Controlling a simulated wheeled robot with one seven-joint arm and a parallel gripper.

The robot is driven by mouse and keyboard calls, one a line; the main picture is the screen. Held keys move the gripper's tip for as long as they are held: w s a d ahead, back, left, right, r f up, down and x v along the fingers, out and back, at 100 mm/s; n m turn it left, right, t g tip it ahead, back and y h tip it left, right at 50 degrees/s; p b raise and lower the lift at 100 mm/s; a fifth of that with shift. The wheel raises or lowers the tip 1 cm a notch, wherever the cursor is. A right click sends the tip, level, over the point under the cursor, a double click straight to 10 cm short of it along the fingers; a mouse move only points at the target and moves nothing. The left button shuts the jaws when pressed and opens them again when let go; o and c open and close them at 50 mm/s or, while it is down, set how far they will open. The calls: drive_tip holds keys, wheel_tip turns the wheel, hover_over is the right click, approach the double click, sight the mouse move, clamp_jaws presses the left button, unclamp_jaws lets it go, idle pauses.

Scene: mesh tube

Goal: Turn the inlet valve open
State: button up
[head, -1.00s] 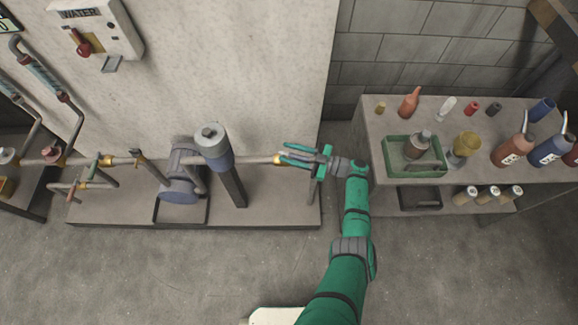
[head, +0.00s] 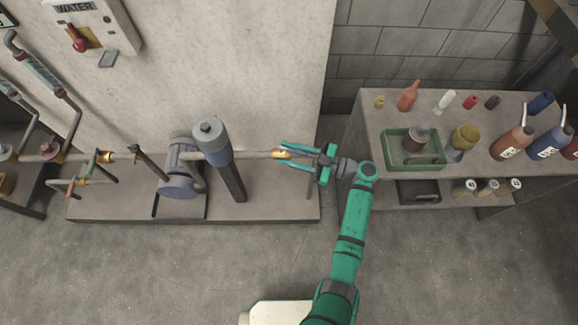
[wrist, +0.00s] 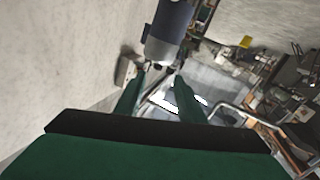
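A pipe runs left to right in the head view and ends at the right in a brass-coloured fitting (head: 281,155), which I take for the inlet valve; no separate handle is clear on it. My gripper (head: 284,156) points left at this end. Its two green fingers are apart, one on the far side of the fitting and one on the near side; I cannot tell whether they touch it. In the wrist view the fingers (wrist: 160,85) are also spread, with nothing seen clamped between them.
A blue-grey filter cylinder (head: 212,143) and a pump (head: 181,176) stand left of my gripper; the cylinder also shows ahead in the wrist view (wrist: 168,35). More brass fittings (head: 107,157) are farther left. A bench (head: 372,135) with bottles and a green tray (head: 390,163) stands right. The front floor is clear.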

drive_tip(key=s+r, duration=0.2)
drive_tip(key=s, duration=0.4)
drive_tip(key=shift+r, duration=0.35)
drive_tip(key=shift+s, duration=0.1)
drive_tip(key=shift+a+r, duration=0.15)
drive_tip(key=shift+a, duration=0.1)
drive_tip(key=c, duration=0.7)
drive_tip(key=a+r+t+y, duration=0.1)
drive_tip(key=w+a+r+m+y, duration=0.1)
drive_tip(key=a, duration=0.1)
drive_tip(key=shift+w+r+t, duration=0.15)
drive_tip(key=shift+r+t, duration=0.1)
drive_tip(key=shift+t, duration=0.15)
clamp_jaws()
wheel_tip(320, 180, up, 4)
drive_tip(key=w+a+f+m+t, duration=0.1)
drive_tip(key=w+a+m+t, duration=0.1)
drive_tip(key=m+t, duration=0.85)
drive_tip(key=s+d+f+m+t+h, duration=0.15)
drive_tip(key=s+f+m+h, duration=0.25)
drive_tip(key=f+m+h, duration=0.8)
drive_tip(key=s+d+f+m+h, duration=0.3)
drive_tip(key=s+f+m+h, duration=0.1)
drive_tip(key=f+m+h, duration=0.85)
drive_tip(key=m, duration=0.2)
approach(295, 151)
drive_tip(key=w+d, duration=0.3)
drive_tip(key=w, duration=0.2)
drive_tip(key=shift+d+h, duration=0.2)
drive_tip(key=shift+h, duration=0.15)
